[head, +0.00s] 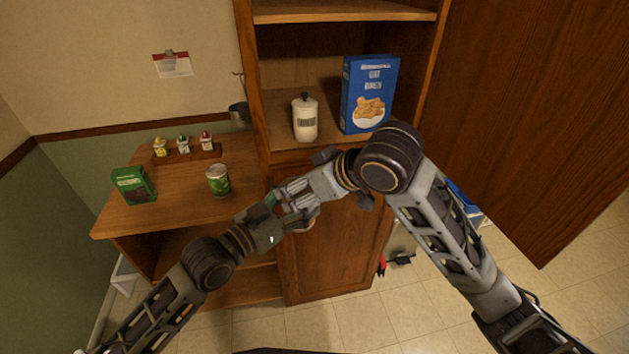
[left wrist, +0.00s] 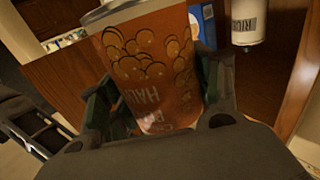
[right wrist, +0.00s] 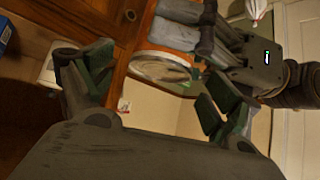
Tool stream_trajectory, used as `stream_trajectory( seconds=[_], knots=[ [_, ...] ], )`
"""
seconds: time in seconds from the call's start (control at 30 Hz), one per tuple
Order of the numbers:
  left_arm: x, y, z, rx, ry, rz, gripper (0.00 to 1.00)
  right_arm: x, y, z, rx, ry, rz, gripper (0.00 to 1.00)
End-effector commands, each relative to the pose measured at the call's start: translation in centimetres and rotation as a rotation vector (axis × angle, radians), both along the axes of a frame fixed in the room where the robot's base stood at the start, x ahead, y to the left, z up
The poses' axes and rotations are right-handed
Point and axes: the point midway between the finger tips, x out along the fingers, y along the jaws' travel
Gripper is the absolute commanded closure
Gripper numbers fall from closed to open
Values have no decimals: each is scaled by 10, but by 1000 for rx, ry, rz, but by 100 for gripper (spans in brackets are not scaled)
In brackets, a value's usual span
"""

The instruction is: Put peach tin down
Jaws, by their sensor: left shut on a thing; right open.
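The peach tin (left wrist: 150,60) is orange with a peach picture and fills the left wrist view. My left gripper (head: 284,206) is shut on it in front of the wooden cabinet. In the head view the grippers mostly hide the tin. My right gripper (head: 298,192) is close beside the left one. In the right wrist view, the right gripper's fingers (right wrist: 155,90) are spread apart, and the tin's metal end (right wrist: 160,66) shows between them. I cannot tell whether they touch it.
The lower counter (head: 178,187) holds a green tin (head: 218,181), a green box (head: 133,185) and several small bottles (head: 183,144). The cabinet shelf holds a white canister (head: 305,118) and a blue box (head: 367,94). The counter's front left is bare.

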Motion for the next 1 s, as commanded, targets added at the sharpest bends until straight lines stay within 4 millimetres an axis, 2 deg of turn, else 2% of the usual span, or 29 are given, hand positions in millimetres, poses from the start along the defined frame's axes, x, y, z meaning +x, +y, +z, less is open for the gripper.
stream_trajectory(
  seconds=[0.3,0.7,0.77,1.0],
  knots=[
    [0,0,2,-2,-4,0,77,13,15,-19,-1,0,-1,11],
    [0,0,2,-2,-4,0,77,15,18,-22,0,-1,1,11],
    [0,0,2,-2,-4,0,77,15,18,-22,-1,-1,0,16],
    [0,0,2,-2,-4,0,77,15,18,-22,0,-1,-1,47]
  ],
)
